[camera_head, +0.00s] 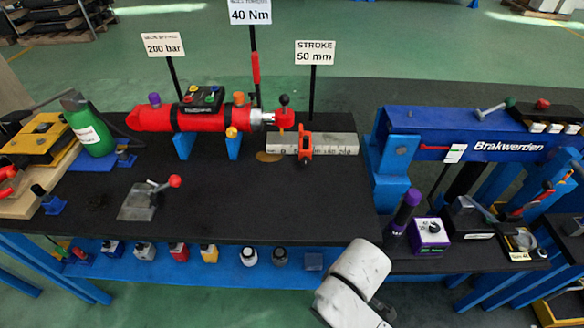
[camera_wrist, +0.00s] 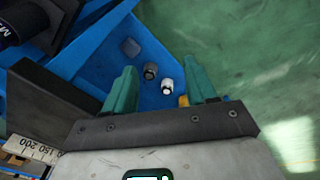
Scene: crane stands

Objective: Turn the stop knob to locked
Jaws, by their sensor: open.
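An orange-red stop (camera_head: 306,147) sits across a grey scale bar (camera_head: 340,144) on the black bench top, in front of the 50 mm stroke sign. A dark part on its top may be the knob; its setting is too small to tell. My gripper (camera_wrist: 160,76) has two teal fingers spread apart with nothing between them. It points down over the bench's front edge and blue lower shelf, away from the stop. The stop is not clearly visible there.
A small lever plate (camera_head: 146,202) lies front left. A purple-handled tool (camera_head: 405,208) stands at right. The bench before the scale bar is clear.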

